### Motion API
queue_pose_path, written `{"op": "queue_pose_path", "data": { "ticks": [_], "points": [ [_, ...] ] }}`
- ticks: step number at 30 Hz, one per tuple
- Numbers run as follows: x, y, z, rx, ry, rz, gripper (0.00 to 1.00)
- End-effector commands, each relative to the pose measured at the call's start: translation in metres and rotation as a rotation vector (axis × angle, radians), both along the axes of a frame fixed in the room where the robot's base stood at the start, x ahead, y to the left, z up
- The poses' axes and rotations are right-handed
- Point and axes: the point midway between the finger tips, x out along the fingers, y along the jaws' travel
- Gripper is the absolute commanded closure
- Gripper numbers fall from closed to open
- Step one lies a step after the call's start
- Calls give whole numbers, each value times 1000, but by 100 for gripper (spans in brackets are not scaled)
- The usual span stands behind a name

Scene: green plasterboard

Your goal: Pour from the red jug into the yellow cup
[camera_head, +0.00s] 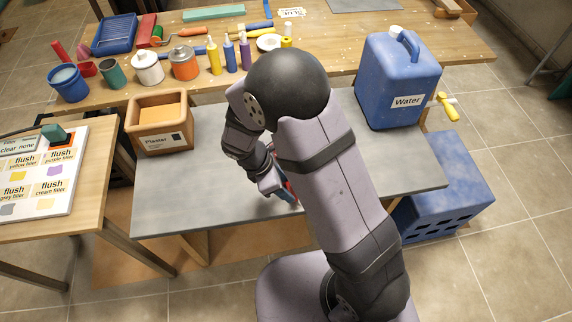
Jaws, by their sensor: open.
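My gripper (277,188) is low over the grey bench top (200,195), mostly hidden behind my own arm. It is open. A small patch of red (291,188) shows right beside its fingers, between them and my arm. It may be part of the red jug, but too little shows to tell its shape or whether the fingers touch it. I cannot make out a yellow cup; my arm covers much of the middle of the bench.
A plaster box (160,138) stands at the bench's left, and a blue water container (385,85) with a tap at its right. Paint tins and bottles line the wooden table (330,65) behind. A label board (40,175) lies at left. The bench's front left is clear.

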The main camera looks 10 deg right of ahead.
Motion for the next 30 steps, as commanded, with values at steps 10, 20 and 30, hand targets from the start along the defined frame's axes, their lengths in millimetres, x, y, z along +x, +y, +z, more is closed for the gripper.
{"op": "queue_pose_path", "data": {
  "ticks": [10, 20, 30],
  "points": [
    [0, -6, -10, -2, 4, -2, 56],
    [2, -19, -42, -2, 2, -2, 56],
    [3, -21, -49, 0, 1, -1, 56]
  ]
}}
